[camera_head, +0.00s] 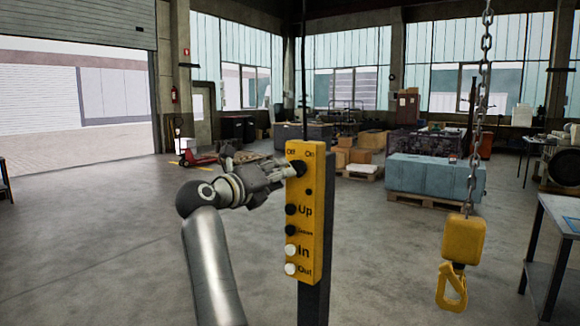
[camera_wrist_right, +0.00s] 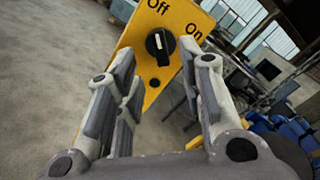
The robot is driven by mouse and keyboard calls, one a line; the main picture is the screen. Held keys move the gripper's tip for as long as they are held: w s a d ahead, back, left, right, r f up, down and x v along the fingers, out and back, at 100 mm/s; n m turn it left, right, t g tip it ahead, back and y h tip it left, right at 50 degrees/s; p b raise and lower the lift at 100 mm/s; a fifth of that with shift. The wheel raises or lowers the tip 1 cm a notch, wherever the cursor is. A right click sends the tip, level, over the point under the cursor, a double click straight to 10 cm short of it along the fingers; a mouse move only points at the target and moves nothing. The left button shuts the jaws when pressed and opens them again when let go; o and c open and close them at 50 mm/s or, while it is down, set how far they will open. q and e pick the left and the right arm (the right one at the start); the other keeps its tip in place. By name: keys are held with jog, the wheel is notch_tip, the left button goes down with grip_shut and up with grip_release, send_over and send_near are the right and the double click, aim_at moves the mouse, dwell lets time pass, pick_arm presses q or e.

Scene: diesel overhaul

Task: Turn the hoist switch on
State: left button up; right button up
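The yellow hoist control box (camera_head: 305,225) stands upright in the middle of the head view, with "Off" and "On" at its top and Up, In and Out buttons below. Its black rotary switch (camera_wrist_right: 160,43) shows in the right wrist view; the white mark on it points roughly toward "Off". In the head view the switch (camera_head: 299,168) is partly covered by my fingers. My right gripper (camera_head: 280,174) is at the box's upper left. In the wrist view its fingers (camera_wrist_right: 166,75) are spread, with the switch between the tips; contact cannot be told. My left gripper is not in view.
A yellow hoist hook (camera_head: 463,240) hangs on a chain at right. A metal table (camera_head: 565,215) stands at the right edge. A blue-grey crate (camera_head: 435,175) on a pallet is farther back.

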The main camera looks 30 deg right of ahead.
aim_at(297, 169)
jog(key=p+x, duration=0.1)
jog(key=x, duration=0.4)
jog(key=shift+w+d, duration=0.15)
jog(key=shift+d, duration=0.15)
grip_shut()
